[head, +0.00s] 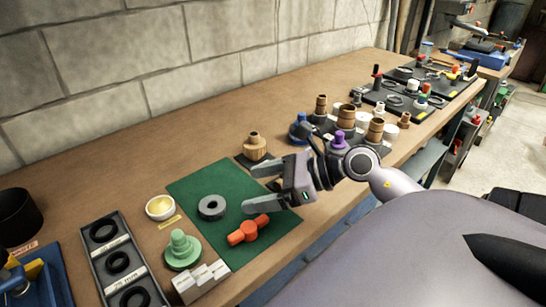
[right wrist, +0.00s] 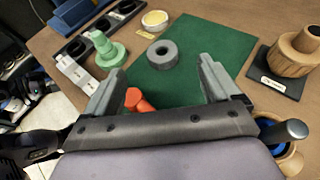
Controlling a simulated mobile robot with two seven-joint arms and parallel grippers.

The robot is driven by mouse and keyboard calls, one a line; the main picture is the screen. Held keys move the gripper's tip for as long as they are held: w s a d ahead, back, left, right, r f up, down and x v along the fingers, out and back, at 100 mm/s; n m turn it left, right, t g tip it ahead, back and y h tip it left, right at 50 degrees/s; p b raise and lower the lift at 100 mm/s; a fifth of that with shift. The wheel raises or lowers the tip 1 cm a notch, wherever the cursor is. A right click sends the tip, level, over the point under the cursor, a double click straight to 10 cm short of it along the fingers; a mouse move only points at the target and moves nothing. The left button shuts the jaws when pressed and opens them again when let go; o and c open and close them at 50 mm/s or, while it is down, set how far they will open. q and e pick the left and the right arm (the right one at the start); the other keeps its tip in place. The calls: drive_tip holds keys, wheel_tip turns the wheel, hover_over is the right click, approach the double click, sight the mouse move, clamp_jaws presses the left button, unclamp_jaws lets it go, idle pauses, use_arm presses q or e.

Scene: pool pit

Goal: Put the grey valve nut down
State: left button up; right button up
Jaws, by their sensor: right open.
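The grey valve nut, a thick ring with a dark centre hole (head: 205,214), lies flat on the green mat (head: 196,187). It also shows in the right wrist view (right wrist: 170,61), beyond the fingertips and between their lines. My right gripper (head: 252,188) is open and empty over the right part of the mat, to the right of the nut and apart from it. Its two spread fingers show in the right wrist view (right wrist: 159,72). My left gripper is in neither view.
An orange handled part (head: 248,229) lies on the mat near the lower finger. A green stepped part (head: 183,249) stands at the mat's left edge, beside a white dish (head: 160,207) and a black tray of rings (head: 88,228). A wooden fitting (head: 255,148) stands behind.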

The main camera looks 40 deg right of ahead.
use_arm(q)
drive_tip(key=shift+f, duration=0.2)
use_arm(e)
drive_tip(key=shift+v, duration=1.3)
